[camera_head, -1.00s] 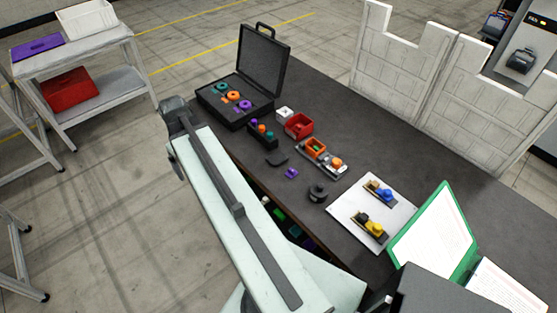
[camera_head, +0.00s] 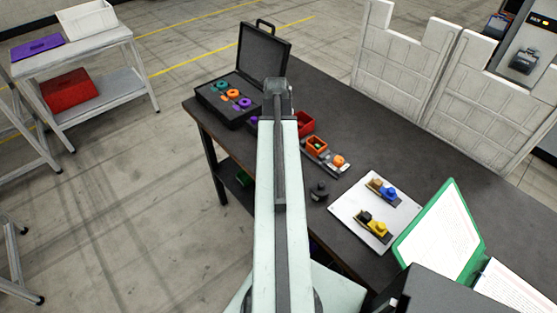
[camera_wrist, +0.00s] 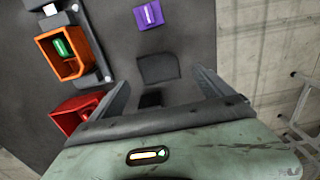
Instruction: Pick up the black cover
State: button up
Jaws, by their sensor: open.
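A flat black cover (camera_wrist: 160,68) lies on the dark table in the wrist view, low in contrast against it. My gripper (camera_wrist: 162,82) is open, with one jaw to the left and one to the right of the cover's near side. The gap between the jaws looks empty. A second small dark patch (camera_wrist: 150,99) shows closer to the gripper body; I cannot tell whether it is a separate part or a shadow. In the head view my own arm hides the cover and the jaws.
A purple piece (camera_wrist: 148,15) lies just beyond the cover. An orange bin (camera_wrist: 78,67) with a green part and a red bin (camera_wrist: 66,123) stand to the left. The table edge is to the right. An open black case (camera_head: 226,108) stands at the table's far left end.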

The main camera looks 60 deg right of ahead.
notch_tip(320, 180, down, 5)
jog(key=b, duration=0.5)
jog(key=shift+d+f, duration=0.1)
jog(key=shift+f, duration=0.05)
jog(key=shift+r, duration=0.2)
jog(key=c, duration=1.4)
jog(key=shift+r, duration=0.1)
notch_tip(320, 180, up, 10)
jog(key=p, duration=1)
